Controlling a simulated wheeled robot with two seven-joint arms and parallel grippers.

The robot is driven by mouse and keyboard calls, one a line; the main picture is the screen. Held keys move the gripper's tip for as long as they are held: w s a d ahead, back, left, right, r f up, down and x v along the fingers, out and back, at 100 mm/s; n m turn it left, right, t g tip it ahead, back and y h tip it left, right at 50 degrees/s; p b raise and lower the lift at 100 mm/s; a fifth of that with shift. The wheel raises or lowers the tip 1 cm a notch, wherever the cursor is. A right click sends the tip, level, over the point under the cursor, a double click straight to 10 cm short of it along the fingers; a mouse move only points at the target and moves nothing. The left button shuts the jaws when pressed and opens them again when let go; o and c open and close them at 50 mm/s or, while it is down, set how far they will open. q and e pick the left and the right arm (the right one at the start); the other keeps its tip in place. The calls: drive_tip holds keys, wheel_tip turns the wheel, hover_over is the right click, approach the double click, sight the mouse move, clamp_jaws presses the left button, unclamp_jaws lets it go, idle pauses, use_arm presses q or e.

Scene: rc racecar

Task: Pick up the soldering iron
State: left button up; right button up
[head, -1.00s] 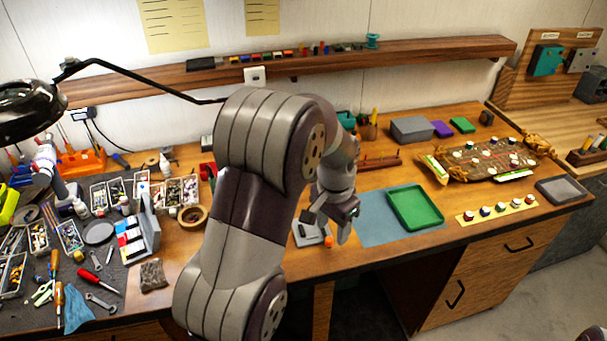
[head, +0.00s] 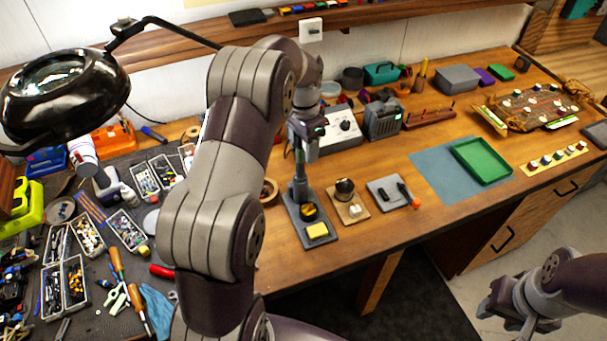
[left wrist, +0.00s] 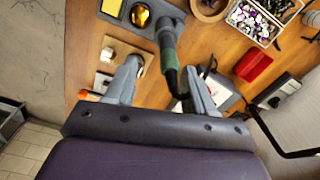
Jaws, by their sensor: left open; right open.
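The soldering iron shows in the left wrist view as a dark handle with a green band (left wrist: 168,60), with a dark cord at its near end. Its grey stand (head: 316,222) has a yellow sponge and a round brass-coloured pad, and stands on the bench front. My left gripper (head: 306,135) is above the stand. In the left wrist view its open fingers (left wrist: 162,70) lie on either side of the iron's handle, apart from it. My arm partly hides the iron in the head view. My right gripper (head: 515,300) is open and empty at the lower right, off the bench.
A wooden block with a small cup (head: 350,208) and a grey tray (head: 383,192) stand right of the stand. A grey station (head: 340,128) is behind. A tape roll (head: 269,190) is close on the left. A black lamp (head: 62,95) hangs at the left. A green tray (head: 482,161) lies right.

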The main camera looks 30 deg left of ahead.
sight(300, 172)
use_arm(q)
drive_tip(key=f, duration=0.1)
drive_tip(key=a+f+p, duration=0.1)
drive_tip(key=f, duration=0.1)
drive_tip(key=shift+a+f, duration=0.35)
drive_tip(key=shift+f, duration=0.05)
drive_tip(key=shift+w+d, duration=0.15)
drive_tip(key=shift+w, duration=0.05)
drive_tip(key=shift+d, duration=0.25)
drive_tip(key=shift+s, duration=0.1)
drive_tip(key=c, duration=0.5)
drive_tip(key=shift+r, duration=0.1)
drive_tip(key=c, duration=0.5)
drive_tip(key=shift+a, duration=0.2)
clamp_jaws()
use_arm(e)
drive_tip(key=shift+w+a+r, duration=0.2)
drive_tip(key=shift+a+r, duration=0.35)
drive_tip(key=shift+r, duration=0.05)
use_arm(q)
drive_tip(key=shift+d, duration=0.1)
